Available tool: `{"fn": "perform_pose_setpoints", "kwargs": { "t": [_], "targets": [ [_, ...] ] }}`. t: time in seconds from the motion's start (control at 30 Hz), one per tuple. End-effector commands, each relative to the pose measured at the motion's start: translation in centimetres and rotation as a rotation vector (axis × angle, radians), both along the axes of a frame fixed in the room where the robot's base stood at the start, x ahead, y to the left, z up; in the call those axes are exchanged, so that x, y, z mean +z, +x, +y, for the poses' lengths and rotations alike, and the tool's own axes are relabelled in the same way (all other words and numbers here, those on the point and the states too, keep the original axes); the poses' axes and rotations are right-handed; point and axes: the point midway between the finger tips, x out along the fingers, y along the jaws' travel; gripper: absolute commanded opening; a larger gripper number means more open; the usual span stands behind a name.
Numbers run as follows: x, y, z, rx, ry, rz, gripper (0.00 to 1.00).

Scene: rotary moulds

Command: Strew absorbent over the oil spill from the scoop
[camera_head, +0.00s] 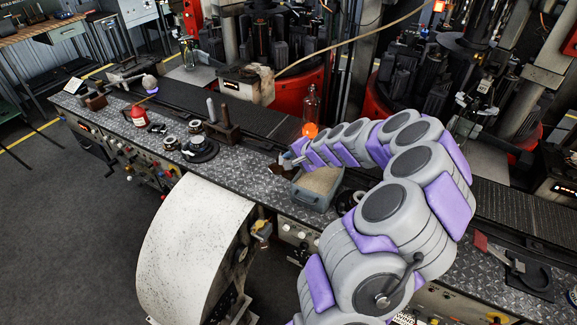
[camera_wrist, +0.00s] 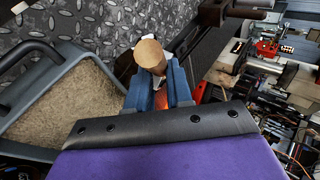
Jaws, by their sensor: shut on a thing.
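My gripper (camera_head: 288,161) is above the metal bench, at the left edge of a grey tub (camera_head: 311,199) that holds tan granular absorbent (camera_head: 320,180). In the wrist view its blue-grey fingers (camera_wrist: 160,92) are shut on the scoop, whose round wooden handle end (camera_wrist: 150,54) points up at the camera. The scoop's bowl is mostly hidden, so I cannot tell whether it carries absorbent. The tub (camera_wrist: 40,62) with its absorbent (camera_wrist: 75,105) shows on the left of the wrist view. I cannot make out the oil spill in either view.
The diamond-plate bench (camera_head: 255,165) carries a red can (camera_head: 138,117), dark round parts (camera_head: 199,149) and an upright-handled block (camera_head: 225,132). A pale curved cover (camera_head: 193,245) juts out in front.

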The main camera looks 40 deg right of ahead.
Motion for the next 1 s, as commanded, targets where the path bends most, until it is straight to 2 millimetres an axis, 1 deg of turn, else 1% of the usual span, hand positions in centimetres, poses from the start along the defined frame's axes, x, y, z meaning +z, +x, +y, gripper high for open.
{"fn": "perform_pose_setpoints", "kwargs": {
  "t": [0.17,0.63,1.0],
  "targets": [
    [0.38,0.13,-0.28,-0.001,0.015,0.013,0.0],
    [0.5,0.19,-0.01,0.0,0.016,0.02,0.0],
    [1.03,0.55,-0.55,-0.002,0.047,0.053,0.0]
  ]
}}
